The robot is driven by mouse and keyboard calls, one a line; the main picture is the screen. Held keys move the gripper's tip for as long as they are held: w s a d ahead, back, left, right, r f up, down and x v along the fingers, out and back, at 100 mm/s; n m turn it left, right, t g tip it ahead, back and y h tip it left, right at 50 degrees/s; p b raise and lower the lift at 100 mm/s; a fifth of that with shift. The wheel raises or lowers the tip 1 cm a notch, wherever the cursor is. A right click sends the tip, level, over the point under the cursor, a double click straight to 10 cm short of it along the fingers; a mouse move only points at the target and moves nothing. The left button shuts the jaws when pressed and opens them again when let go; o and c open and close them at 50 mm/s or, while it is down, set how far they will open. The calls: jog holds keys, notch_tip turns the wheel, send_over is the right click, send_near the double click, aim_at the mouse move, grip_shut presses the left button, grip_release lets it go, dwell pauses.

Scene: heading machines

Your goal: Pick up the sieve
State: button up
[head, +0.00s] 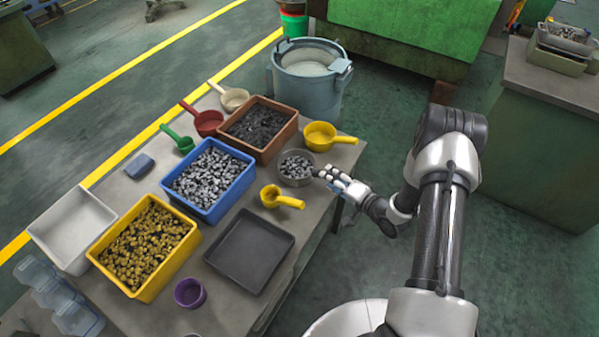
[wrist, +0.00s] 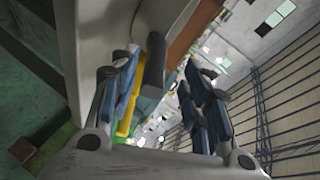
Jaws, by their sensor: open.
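The sieve (head: 296,170) looks like a round grey metal bowl filled with small grey pieces, near the table's right edge. A short dark handle on it points toward my gripper (head: 327,178), which is at the handle's end. In the wrist view, a dark grey handle (wrist: 156,80) shows between the spread fingers of my gripper (wrist: 160,88). The fingers are open, one on each side, and I see no clear contact. The mesh is hidden under the pieces.
A yellow pan (head: 320,135) stands behind the sieve, and a yellow scoop (head: 278,198) lies in front. Brown (head: 264,150), blue (head: 180,198) and yellow (head: 103,262) bins and a black tray (head: 250,250) fill the table.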

jog(key=x, duration=0.2)
jog(key=b+x, duration=0.1)
jog(key=x, duration=0.1)
jog(key=shift+s+d+f, duration=0.1)
jog(key=shift+d+f, duration=0.05)
jog(key=shift+f, duration=0.15)
jog(key=shift+w+a+f+b, duration=0.1)
jog(key=shift+w+a+b, duration=0.2)
jog(key=shift+w, duration=0.15)
jog(key=shift+c, duration=0.4)
grip_shut()
